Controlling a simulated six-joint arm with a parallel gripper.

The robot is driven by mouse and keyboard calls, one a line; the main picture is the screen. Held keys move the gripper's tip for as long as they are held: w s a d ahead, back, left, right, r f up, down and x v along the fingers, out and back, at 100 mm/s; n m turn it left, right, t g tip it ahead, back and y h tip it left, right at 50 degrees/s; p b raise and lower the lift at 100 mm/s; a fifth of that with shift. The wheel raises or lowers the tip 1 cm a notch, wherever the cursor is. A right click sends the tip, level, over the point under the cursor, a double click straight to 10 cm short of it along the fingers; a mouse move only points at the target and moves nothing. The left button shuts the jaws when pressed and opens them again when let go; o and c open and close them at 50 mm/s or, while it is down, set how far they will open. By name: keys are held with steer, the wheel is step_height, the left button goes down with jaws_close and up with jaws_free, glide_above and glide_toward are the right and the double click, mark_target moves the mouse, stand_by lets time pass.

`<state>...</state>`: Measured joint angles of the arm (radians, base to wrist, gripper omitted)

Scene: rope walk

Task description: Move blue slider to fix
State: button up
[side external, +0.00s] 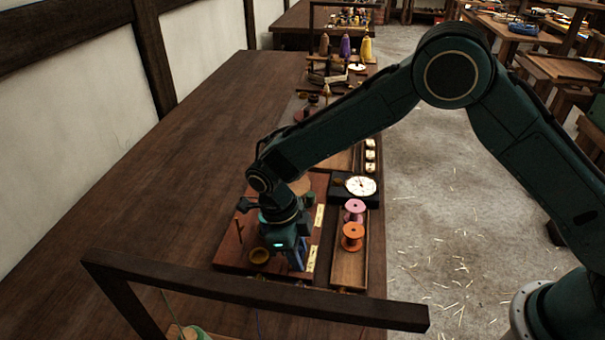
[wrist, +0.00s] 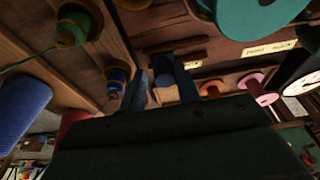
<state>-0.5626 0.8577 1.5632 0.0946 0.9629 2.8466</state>
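My gripper (side external: 290,262) points down over the right part of a reddish-brown board (side external: 232,250) on the bench. In the wrist view its two fingers (wrist: 160,88) stand apart. A dark blue, rounded piece (wrist: 163,68), likely the blue slider, shows between and beyond the fingertips, near a dark wooden bar (wrist: 172,45). A gap shows on its left side; whether it touches the right finger I cannot tell. Pale label strips lie along the board's right edge (side external: 311,258); their words are too small to read. The slider is not clearly distinguishable in the side view.
An orange spool (side external: 352,237) and a pink spool (side external: 355,209) stand in a wooden tray (side external: 348,272) right of the board. A white-faced dial (side external: 360,186) sits behind them. A dark wooden frame (side external: 250,290) crosses in front. The bench's left side is clear.

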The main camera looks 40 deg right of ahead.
steer(key=shift+w+d, duration=0.1)
steer(key=shift+d, duration=0.05)
steer(key=shift+r, duration=3.5)
steer(key=shift+r, duration=0.1)
